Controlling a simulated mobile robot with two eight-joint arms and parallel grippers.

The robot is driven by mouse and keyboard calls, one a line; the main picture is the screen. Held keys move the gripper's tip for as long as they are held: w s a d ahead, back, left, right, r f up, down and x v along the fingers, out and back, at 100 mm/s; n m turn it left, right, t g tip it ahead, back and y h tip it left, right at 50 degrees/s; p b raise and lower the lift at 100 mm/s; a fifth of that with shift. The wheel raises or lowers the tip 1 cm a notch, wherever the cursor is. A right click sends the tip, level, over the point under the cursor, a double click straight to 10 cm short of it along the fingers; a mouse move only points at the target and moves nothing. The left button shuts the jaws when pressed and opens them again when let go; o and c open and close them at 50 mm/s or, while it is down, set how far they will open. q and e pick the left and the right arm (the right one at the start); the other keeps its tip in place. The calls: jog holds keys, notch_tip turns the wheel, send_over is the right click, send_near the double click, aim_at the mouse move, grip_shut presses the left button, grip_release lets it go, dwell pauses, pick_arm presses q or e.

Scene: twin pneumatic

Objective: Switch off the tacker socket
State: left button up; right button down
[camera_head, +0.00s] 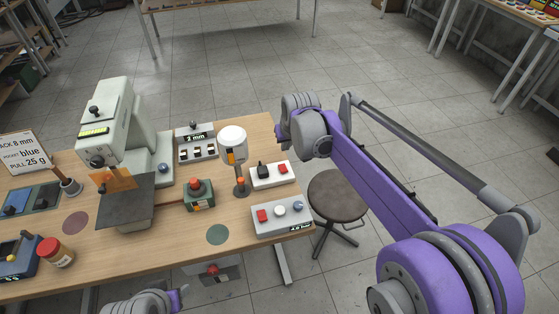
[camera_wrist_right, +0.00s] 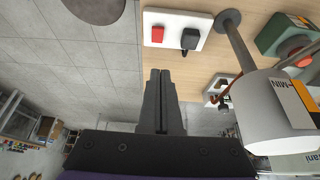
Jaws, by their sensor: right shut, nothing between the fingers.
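A white socket block (camera_head: 259,183) lies near the table's right edge, with a black plug (camera_head: 263,170) and a red rocker switch (camera_head: 283,169). The right wrist view shows the block (camera_wrist_right: 172,17), its red switch (camera_wrist_right: 156,34) and its plug (camera_wrist_right: 191,40). My right gripper (camera_wrist_right: 160,74) is shut and empty, its tips pointing toward the block's switch side, with a gap visible in the picture. I cannot tell the exact distance. In the head view, my right wrist is beyond the block, and its fingers are not clear. My left gripper's jaws do not show.
A white-headed post (camera_head: 232,145) stands left of the socket. A grey block with red, white and blue buttons (camera_head: 266,228) lies nearer. A green box with a red button (camera_head: 199,194) and a pale press (camera_head: 105,120) stand left. A stool (camera_head: 338,196) is beside the table.

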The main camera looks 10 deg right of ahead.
jog(key=shift+s, duration=0.15)
send_over(281, 170)
jog(key=f, duration=0.9)
jog(key=shift+s, duration=0.25)
jog(key=shift+s+f, duration=0.2)
jog(key=shift+f, duration=0.4)
jog(key=shift+s+f, duration=0.15)
jog(key=shift+f, duration=0.45)
jog(key=shift+s+f, duration=0.3)
jog(key=shift+f, duration=0.4)
